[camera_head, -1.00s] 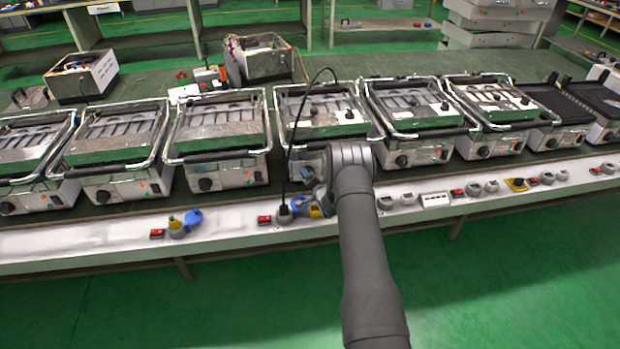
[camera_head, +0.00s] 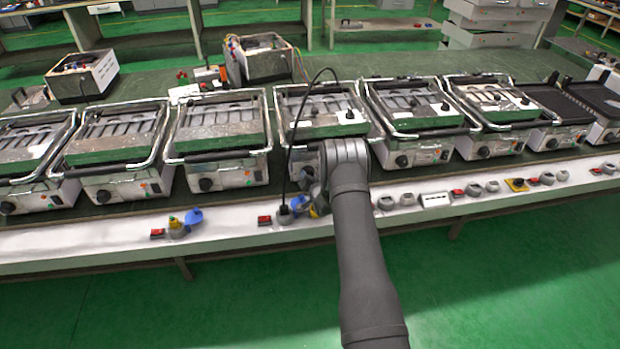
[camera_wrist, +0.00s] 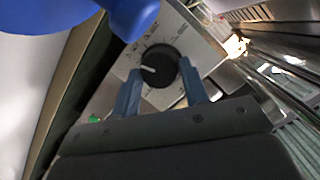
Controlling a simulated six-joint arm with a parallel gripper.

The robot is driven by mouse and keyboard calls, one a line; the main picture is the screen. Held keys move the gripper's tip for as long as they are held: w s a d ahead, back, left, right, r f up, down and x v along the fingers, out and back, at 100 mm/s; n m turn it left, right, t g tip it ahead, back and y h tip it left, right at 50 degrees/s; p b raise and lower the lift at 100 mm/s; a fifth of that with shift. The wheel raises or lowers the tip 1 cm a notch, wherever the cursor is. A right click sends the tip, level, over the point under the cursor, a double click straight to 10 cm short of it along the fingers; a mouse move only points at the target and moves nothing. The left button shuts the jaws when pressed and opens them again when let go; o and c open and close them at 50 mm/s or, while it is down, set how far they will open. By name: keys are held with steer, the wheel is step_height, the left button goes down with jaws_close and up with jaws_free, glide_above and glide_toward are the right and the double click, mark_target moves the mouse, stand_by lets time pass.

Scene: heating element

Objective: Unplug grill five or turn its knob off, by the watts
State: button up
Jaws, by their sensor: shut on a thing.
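The grill (camera_head: 312,128) in front of my arm stands on the bench. Its black round knob (camera_wrist: 160,66) shows in the wrist view on a metal panel with a printed dial; the white pointer mark faces left. My gripper (camera_wrist: 159,84) is shut on the knob, with one blue finger on each side. In the head view my wrist hides the gripper and the knob. A black plug (camera_head: 284,211) sits upright in a socket on the front ledge, and its black cable rises and arcs over the grill. I cannot read any watt figures.
A blue object (camera_wrist: 130,14) close to the camera fills the upper left of the wrist view. More grills stand on both sides, including one to the left (camera_head: 217,125). Red switches (camera_head: 264,220) and sockets line the white ledge (camera_head: 110,228).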

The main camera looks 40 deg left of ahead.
steer(key=n, duration=0.2)
steer(key=n+t+h, duration=0.1)
steer(key=n, duration=0.1)
steer(key=shift+s+a+n+t+h, duration=0.1)
steer(key=shift+a+n+t+h, duration=0.05)
steer(key=shift+n+t+h, duration=0.2)
steer(key=shift+n, duration=0.25)
stand_by(0.3)
steer(key=o, duration=1)
steer(key=shift+c, duration=0.2)
steer(key=shift+s, duration=0.1)
steer(key=v, duration=1.7)
steer(key=shift+s, duration=0.1)
